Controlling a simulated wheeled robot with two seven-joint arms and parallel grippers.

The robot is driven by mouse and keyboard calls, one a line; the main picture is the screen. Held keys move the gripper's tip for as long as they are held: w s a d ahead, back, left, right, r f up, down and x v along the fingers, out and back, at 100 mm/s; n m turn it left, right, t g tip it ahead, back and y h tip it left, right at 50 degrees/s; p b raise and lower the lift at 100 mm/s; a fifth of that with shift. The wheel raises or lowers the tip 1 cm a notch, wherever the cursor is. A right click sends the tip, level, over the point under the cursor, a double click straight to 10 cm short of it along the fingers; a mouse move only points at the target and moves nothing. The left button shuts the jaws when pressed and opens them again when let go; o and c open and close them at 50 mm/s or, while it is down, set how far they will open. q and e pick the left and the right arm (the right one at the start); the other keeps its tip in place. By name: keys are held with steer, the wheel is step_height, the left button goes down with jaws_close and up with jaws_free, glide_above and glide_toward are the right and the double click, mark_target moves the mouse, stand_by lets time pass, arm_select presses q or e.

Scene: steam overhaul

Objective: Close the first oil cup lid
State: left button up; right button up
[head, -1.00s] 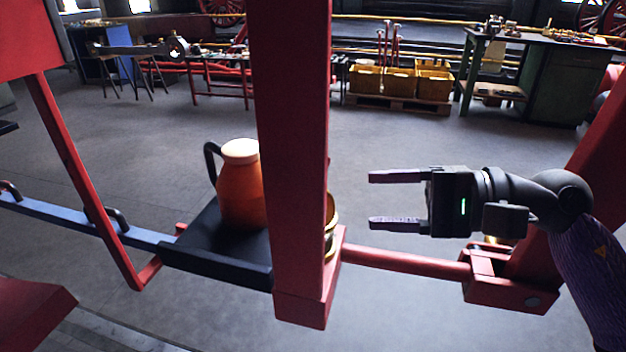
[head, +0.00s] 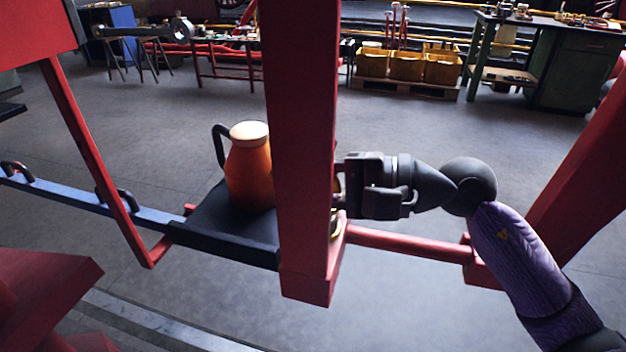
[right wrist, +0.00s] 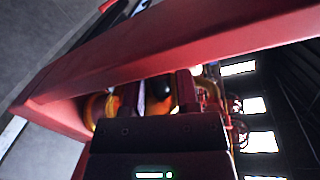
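A brass oil cup (head: 337,228) shows only as a thin gold strip at the right edge of a red upright post, which hides most of it, lid included. My right gripper (head: 368,186) is at the post's right side, just above the gold strip, and its fingertips are hidden behind the post. In the right wrist view, gold and orange rounded surfaces (right wrist: 100,108) show beyond the gripper body, partly covered by it. I cannot tell whether the fingers touch the cup or how the lid stands. My left gripper is out of view.
The red post (head: 305,150) stands close in front of the cup. An orange jug (head: 250,175) stands on a black shelf (head: 222,232) left of the post. A red bar (head: 410,246) runs to the right below my right arm. The floor behind is open.

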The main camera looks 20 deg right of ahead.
jaws_close()
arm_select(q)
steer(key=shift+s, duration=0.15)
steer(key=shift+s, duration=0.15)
